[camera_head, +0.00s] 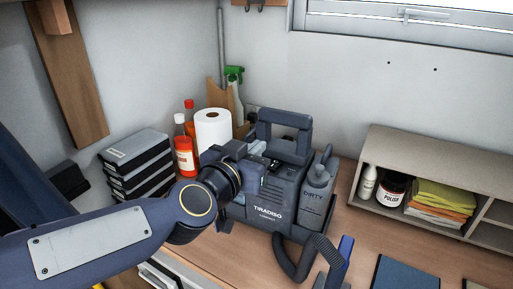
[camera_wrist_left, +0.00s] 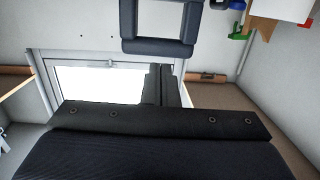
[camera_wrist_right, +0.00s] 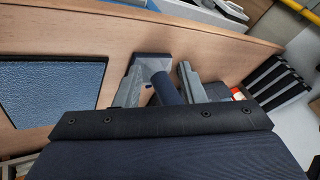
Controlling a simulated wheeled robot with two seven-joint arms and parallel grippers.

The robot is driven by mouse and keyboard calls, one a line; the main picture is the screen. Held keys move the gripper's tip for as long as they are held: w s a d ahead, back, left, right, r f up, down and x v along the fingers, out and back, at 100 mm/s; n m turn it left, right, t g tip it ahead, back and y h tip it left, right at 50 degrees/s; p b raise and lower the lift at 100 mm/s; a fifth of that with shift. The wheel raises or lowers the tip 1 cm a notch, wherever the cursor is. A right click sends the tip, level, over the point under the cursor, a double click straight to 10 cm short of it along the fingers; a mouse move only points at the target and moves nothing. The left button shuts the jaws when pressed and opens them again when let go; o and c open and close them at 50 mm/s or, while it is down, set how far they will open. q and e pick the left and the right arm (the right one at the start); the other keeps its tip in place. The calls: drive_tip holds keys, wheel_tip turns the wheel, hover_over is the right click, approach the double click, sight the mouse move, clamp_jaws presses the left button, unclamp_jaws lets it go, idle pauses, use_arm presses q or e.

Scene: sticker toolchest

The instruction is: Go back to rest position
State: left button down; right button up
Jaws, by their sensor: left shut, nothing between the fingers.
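My left gripper (camera_head: 254,166) is in front of the dark extractor machine (camera_head: 268,207) in the head view, its arm coming in from the left. Its fingers blend with the machine, so I cannot tell whether they touch it. In the left wrist view the left fingers (camera_wrist_left: 165,84) are together and empty, below the machine's dark handle frame (camera_wrist_left: 158,47). My right gripper (camera_wrist_right: 155,85) shows only in the right wrist view. Its two fingers are apart, with a dark blue tool (camera_wrist_right: 165,90) seen between them. I cannot tell whether they touch it.
Stacked dark cases (camera_head: 136,162), red bottles (camera_head: 184,152) and a paper roll (camera_head: 213,132) stand left of the machine. A hose (camera_head: 292,262) curls in front. A shelf (camera_head: 440,163) with cloths stands right. A blue mat (camera_head: 404,273) lies on the wooden bench (camera_head: 355,240).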

drive_tip(key=shift+d+f+b, duration=0.1)
drive_tip(key=shift+f+b, duration=0.35)
drive_tip(key=shift+f, duration=0.05)
use_arm(q)
drive_tip(key=s+a+f+n+g+b, duration=0.1)
drive_tip(key=s+a+f+g, duration=0.2)
drive_tip(key=a, duration=0.4)
drive_tip(key=s+a+f+n, duration=0.1)
drive_tip(key=s+a+f, duration=0.2)
drive_tip(key=a+f, duration=0.25)
use_arm(e)
drive_tip(key=shift+f, duration=0.55)
drive_tip(key=shift+f+b, duration=0.45)
drive_tip(key=shift+b, duration=0.1)
use_arm(q)
drive_tip(key=s+a+f+n+g+y, duration=0.2)
drive_tip(key=s+a+f+n+g, duration=0.1)
drive_tip(key=s+a+f, duration=0.3)
drive_tip(key=s+a+f+n+g+y+b, duration=0.1)
drive_tip(key=s+a+f+n+g+y, duration=0.1)
drive_tip(key=s+a+f, duration=0.4)
drive_tip(key=s+f+g+y, duration=0.1)
drive_tip(key=s+f, duration=0.4)
drive_tip(key=s, duration=0.1)
drive_tip(key=shift+n, duration=0.4)
use_arm(e)
drive_tip(key=shift+f, duration=0.5)
